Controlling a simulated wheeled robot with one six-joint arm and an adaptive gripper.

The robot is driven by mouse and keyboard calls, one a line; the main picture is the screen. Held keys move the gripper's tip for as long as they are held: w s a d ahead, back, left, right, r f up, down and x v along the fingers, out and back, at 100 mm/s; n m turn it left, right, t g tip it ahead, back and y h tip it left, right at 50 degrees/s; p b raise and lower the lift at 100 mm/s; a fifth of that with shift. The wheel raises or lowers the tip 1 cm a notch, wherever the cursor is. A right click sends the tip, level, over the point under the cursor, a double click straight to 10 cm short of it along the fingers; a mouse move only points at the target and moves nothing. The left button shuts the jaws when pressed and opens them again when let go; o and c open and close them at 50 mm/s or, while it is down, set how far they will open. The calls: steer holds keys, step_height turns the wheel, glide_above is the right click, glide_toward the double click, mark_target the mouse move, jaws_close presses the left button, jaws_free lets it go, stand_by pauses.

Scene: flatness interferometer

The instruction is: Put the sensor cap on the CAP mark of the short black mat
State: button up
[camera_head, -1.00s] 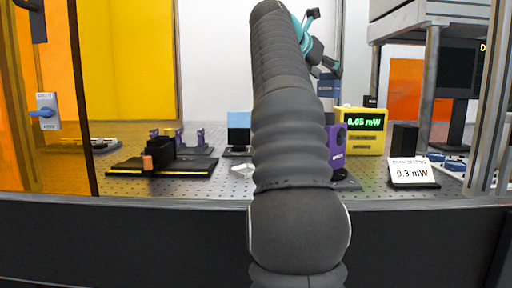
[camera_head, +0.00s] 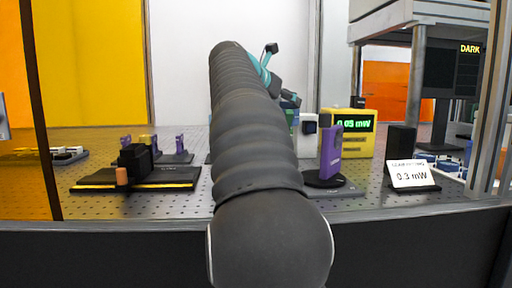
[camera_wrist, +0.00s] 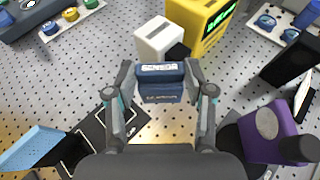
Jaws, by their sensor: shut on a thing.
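My gripper (camera_wrist: 160,82) is shut on the dark blue sensor cap (camera_wrist: 160,92), a box with a pale label on top, in the wrist view. The cap is above the perforated table, just in front of a white box with a black nose (camera_wrist: 154,38); I cannot tell whether they touch. A short black mat (camera_wrist: 124,116) with pale markings lies below and left of the cap, partly hidden by my left finger. Its CAP lettering is not readable. In the head view, my arm hides most of the gripper; the white box (camera_head: 307,121) shows beside it.
A yellow meter (camera_head: 357,130) stands behind right. A purple post (camera_head: 331,152) is right of my arm; it also shows in the wrist view (camera_wrist: 272,132). A light blue panel (camera_wrist: 34,147) stands left of the mat. A black mount (camera_head: 134,160) sits far left.

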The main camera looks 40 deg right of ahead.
steer(key=shift+w+a+f+b, duration=0.2)
steer(key=shift+w+f+b, duration=0.2)
steer(key=shift+w+f, duration=2.2)
steer(key=shift+w+a+f+b, duration=0.2)
steer(key=shift+w+f+b, duration=0.15)
steer(key=shift+w+f, duration=2.2)
steer(key=shift+f, duration=0.15)
steer(key=o, duration=0.7)
steer(key=shift+c, duration=0.2)
steer(key=w+v, duration=0.1)
steer(key=v, duration=1.1)
steer(key=shift+s, duration=0.45)
